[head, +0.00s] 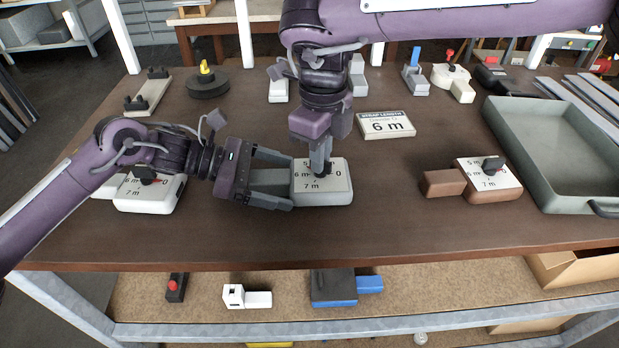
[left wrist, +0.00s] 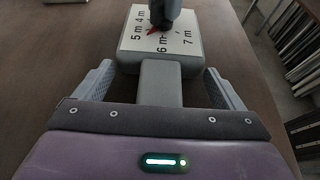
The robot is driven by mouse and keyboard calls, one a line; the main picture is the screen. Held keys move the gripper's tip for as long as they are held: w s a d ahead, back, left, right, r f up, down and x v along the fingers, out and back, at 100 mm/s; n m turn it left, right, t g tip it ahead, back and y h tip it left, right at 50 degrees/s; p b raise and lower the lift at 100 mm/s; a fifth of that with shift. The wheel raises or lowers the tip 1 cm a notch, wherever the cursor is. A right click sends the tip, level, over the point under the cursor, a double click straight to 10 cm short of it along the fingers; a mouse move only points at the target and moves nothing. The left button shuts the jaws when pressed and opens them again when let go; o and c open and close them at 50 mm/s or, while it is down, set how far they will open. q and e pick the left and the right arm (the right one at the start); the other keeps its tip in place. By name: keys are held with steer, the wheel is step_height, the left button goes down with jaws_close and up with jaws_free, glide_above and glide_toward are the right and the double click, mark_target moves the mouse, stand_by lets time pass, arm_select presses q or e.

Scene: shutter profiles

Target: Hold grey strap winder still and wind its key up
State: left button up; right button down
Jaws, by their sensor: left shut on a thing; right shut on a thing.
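The grey strap winder (head: 340,194) lies on the table; its white dial has metre marks. My left gripper (head: 291,183) comes in from the left, its fingers on either side of the winder's end. In the left wrist view the winder (left wrist: 130,63) lies ahead, its narrow grey stem (left wrist: 160,84) between my fingers (left wrist: 160,84). My right gripper (head: 321,172) points down from above and is shut on the key, which it mostly hides. A red pointer (left wrist: 153,30) shows beside the right fingertips; its exact reading is unclear. A card (head: 387,124) reads "STRAP LENGTH 6 m".
A white winder (head: 150,203) lies under my left forearm. A brown winder (head: 490,178) lies to the right, beside a grey-green tray (head: 555,190). Several other devices stand along the back. The front middle-right tabletop is clear. A lower shelf (head: 420,290) holds more parts.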

steer(key=shift+n, duration=0.5)
steer(key=n, duration=0.6)
steer(key=c, duration=1.6)
jaws_free()
steer(key=shift+o, duration=0.2)
steer(key=shift+r, duration=3.05)
